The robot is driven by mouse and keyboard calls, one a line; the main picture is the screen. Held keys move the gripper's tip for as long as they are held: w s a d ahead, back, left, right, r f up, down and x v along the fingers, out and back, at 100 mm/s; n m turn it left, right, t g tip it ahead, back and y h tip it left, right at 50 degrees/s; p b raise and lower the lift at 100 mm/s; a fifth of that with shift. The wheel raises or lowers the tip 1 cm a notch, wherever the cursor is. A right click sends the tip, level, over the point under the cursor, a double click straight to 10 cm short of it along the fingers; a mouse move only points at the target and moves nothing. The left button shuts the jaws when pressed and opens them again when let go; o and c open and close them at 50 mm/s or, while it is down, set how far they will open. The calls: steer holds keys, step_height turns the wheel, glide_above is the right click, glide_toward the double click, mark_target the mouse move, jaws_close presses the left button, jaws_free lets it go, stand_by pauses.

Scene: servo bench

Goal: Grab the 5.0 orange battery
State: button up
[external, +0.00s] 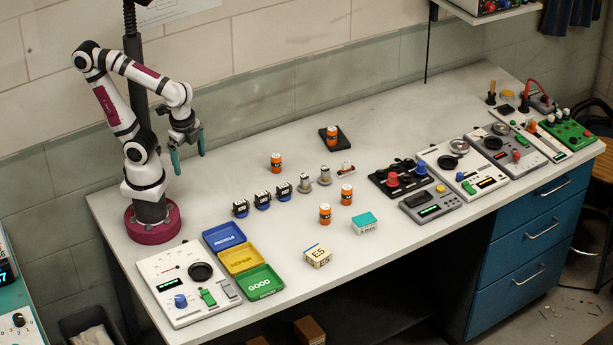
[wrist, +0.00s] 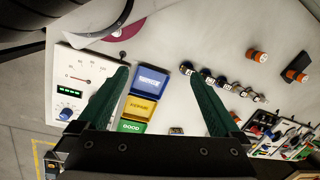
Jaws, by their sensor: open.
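Several orange batteries stand on the bench. One is by itself at the back (external: 276,163), one is on a black pad (external: 322,143) farther back (external: 332,134), and two stand nearer the front, one at the right (external: 347,195) and one closer to the front edge (external: 325,214). Their labels are too small to read, so I cannot tell which is the 5.0 one. Two orange batteries show at the right in the wrist view, a lone one (wrist: 257,56) and one on the pad (wrist: 295,75). My gripper (external: 188,158) is open and empty, high above the bench's left side, away from all batteries.
A row of small blue-black servos (external: 262,199) and silver parts (external: 325,175) lies mid-bench. Blue (external: 224,236), yellow (external: 242,258) and green (external: 261,281) trays and a meter panel (external: 187,286) are at the front left. Control boxes (external: 432,204) fill the right. The back left is clear.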

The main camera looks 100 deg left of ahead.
steer(key=c, duration=0.4)
